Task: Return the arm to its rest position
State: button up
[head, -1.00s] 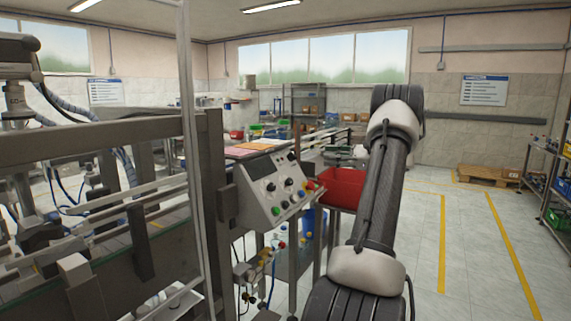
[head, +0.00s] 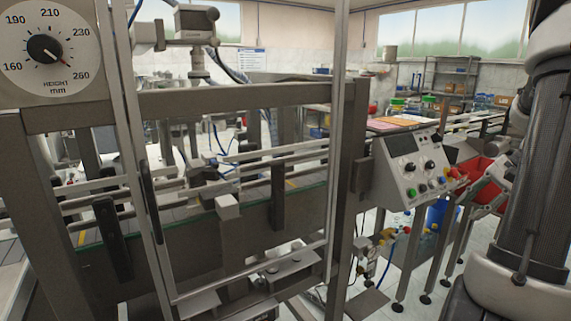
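My arm (head: 540,150) stands along the right edge of the head view, with a dark upper link and a pale joint cover low down. A small grey jointed part beside it, in front of the red bin, looks like my gripper (head: 488,186). It is partly hidden by the arm link and too small to show whether its fingers are open or shut. I see nothing clearly held in it.
A machine frame (head: 345,170) with a conveyor fills the left and middle, close by. A height dial (head: 50,48) is at the top left. A control panel (head: 410,170) stands right of the frame, with a red bin (head: 470,172) beyond it.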

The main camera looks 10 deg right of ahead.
jog(key=s+a+r+n+h, duration=0.2)
jog(key=s+a+r+n, duration=0.1)
jog(key=a, duration=0.4)
jog(key=s+a+r+n+h, duration=0.2)
jog(key=s+a+r+n, duration=0.1)
jog(key=s+a+n, duration=0.2)
jog(key=s+a+r+n+t+h, duration=0.1)
jog(key=s+a+r+n, duration=0.2)
jog(key=a+n, duration=0.3)
jog(key=s+a, duration=0.1)
jog(key=a, duration=0.2)
jog(key=shift+n+h, duration=0.4)
jog(key=shift+s, duration=0.1)
